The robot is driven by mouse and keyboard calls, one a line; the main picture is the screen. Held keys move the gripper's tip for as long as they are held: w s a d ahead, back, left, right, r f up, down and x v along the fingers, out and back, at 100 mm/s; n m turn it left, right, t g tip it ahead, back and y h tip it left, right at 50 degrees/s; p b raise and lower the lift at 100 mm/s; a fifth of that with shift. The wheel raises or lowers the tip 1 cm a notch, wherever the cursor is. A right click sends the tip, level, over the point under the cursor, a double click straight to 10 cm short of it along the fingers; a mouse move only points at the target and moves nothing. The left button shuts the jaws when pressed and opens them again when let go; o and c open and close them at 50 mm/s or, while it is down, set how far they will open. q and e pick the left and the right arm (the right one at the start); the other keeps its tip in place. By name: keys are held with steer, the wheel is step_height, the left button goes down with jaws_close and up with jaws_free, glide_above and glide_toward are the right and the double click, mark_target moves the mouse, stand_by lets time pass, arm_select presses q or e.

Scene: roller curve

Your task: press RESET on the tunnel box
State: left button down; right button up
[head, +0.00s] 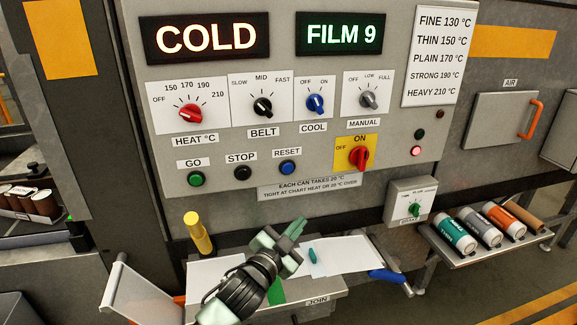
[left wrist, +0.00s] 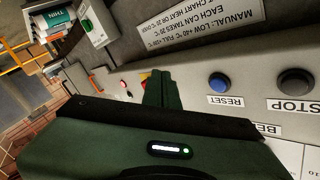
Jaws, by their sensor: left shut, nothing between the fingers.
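The tunnel box (head: 225,185) is a grey panel with lit signs reading COLD (head: 205,35) and FILM 9 (head: 341,33). Its blue RESET button (head: 288,168) sits in the lower row, right of the black STOP button (head: 242,172) and the green GO button (head: 196,179). My left gripper (head: 297,226) is shut and empty, below RESET in the head view and apart from it. In the left wrist view its shut fingers (left wrist: 162,90) show left of the blue RESET button (left wrist: 219,83), which is unobstructed. My right gripper is in neither view.
A small knob box (head: 410,203) juts out lower right. Below is a shelf with papers (head: 350,255) and a yellow-handled tool (head: 198,234).

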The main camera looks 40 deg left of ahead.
mark_target(288, 168)
arm_select(q)
step_height(288, 168, up, 8)
steer(key=m+t, duration=0.1)
steer(key=t, duration=0.1)
steer(key=shift+r, duration=0.15)
steer(key=shift+w+a+b, duration=0.15)
steer(key=shift+w+a, duration=1.25)
steer(key=shift+a, duration=0.25)
steer(key=shift+w+a+b, duration=0.15)
steer(key=shift+w+a, duration=1.25)
steer(key=shift+a, duration=0.25)
steer(key=shift+w+a, duration=0.25)
steer(key=shift+a, duration=0.1)
